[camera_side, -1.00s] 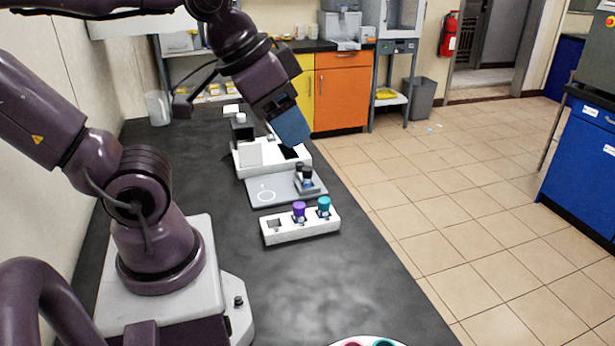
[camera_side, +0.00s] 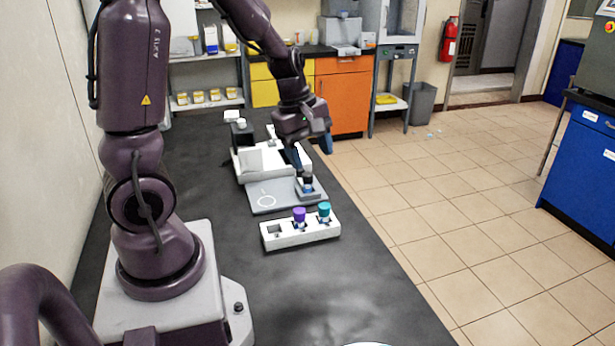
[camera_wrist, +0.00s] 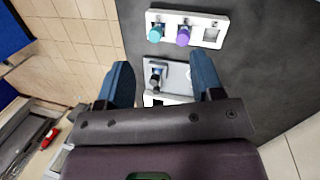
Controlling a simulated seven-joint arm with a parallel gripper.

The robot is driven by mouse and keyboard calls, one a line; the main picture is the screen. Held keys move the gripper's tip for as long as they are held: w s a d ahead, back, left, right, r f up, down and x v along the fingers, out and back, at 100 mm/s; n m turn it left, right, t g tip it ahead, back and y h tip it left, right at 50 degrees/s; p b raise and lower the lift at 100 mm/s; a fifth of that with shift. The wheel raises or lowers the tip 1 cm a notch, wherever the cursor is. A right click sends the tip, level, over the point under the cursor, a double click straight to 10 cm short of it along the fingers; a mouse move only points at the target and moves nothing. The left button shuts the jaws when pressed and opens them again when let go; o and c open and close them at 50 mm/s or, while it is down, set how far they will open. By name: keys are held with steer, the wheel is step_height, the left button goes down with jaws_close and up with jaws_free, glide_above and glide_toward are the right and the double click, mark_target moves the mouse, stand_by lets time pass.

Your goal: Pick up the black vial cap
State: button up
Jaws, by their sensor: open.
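The black vial cap (camera_wrist: 156,72) sits on a small vial in a holder on the grey plate (camera_side: 262,203). In the side view the cap (camera_side: 307,179) is partly covered by my gripper. My gripper (camera_side: 310,160) points down, just above the cap. Its two blue fingers are apart, with nothing held between them. In the wrist view the cap shows between the fingers of my gripper (camera_wrist: 161,72), nearer the left finger. I cannot tell whether the fingertips reach down to the cap's height.
A white rack (camera_side: 285,240) stands in front of the plate, with a purple-capped vial (camera_side: 299,216), a teal-capped vial (camera_side: 324,211) and an empty slot (camera_side: 274,230). A white device (camera_side: 248,160) stands behind the plate. The dark bench in front of the rack is mostly clear.

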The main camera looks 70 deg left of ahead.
steer(key=a+f+n+y, duration=0.2)
steer(key=a+f+n, duration=0.3)
steer(key=a+n, duration=0.75)
steer(key=n+y, duration=0.2)
steer(key=n, duration=1)
glide_toward(307, 174)
steer(key=shift+t, duration=0.4)
steer(key=x, duration=0.9)
steer(key=shift+s, duration=0.4)
steer(key=c, duration=1)
